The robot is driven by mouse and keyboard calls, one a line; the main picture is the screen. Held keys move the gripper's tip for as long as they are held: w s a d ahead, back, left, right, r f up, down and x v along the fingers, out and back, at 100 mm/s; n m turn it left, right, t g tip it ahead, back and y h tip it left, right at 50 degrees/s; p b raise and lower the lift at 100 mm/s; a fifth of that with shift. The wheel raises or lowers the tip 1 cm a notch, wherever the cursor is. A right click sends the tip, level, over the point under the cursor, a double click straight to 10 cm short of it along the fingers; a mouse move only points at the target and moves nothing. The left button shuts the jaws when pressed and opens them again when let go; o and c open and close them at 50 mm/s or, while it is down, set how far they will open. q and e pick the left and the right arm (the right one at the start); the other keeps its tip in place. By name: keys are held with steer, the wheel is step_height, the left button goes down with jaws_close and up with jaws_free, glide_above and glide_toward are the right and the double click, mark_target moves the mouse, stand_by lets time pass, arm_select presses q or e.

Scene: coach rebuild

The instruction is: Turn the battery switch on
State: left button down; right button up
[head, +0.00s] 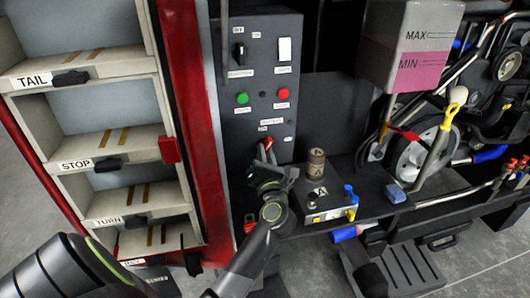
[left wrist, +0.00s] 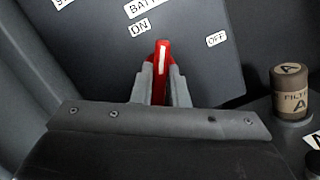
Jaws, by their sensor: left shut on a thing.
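The red battery switch handle (left wrist: 162,60) has a white stripe and sits on the dark grey control panel (head: 258,55). It also shows in the head view (head: 267,143), low on the panel. In the left wrist view it stands nearly upright, between the ON label (left wrist: 140,27) at upper left and the OFF label (left wrist: 216,39) at right. My left gripper (left wrist: 160,85) is shut on the handle, one grey finger on each side. The handle's lower part is hidden by the gripper. My right gripper is not in view.
A red-edged cabinet (head: 192,110) with labelled shelves is on the left. A MAX/MIN reservoir (head: 412,45) and engine parts fill the right.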

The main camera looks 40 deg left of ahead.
arm_select(q)
steer(key=shift+f+n+y+b, duration=0.1)
steer(key=shift+n+y+b, duration=0.3)
steer(key=shift+n+b, duration=1.05)
steer(key=shift+n+g+y+b, duration=0.4)
steer(key=shift+n+g+b, duration=0.1)
steer(key=shift+n+b, duration=1.6)
steer(key=c, duration=1.2)
jaws_free()
steer(key=shift+c, duration=0.2)
steer(key=shift+d, duration=0.1)
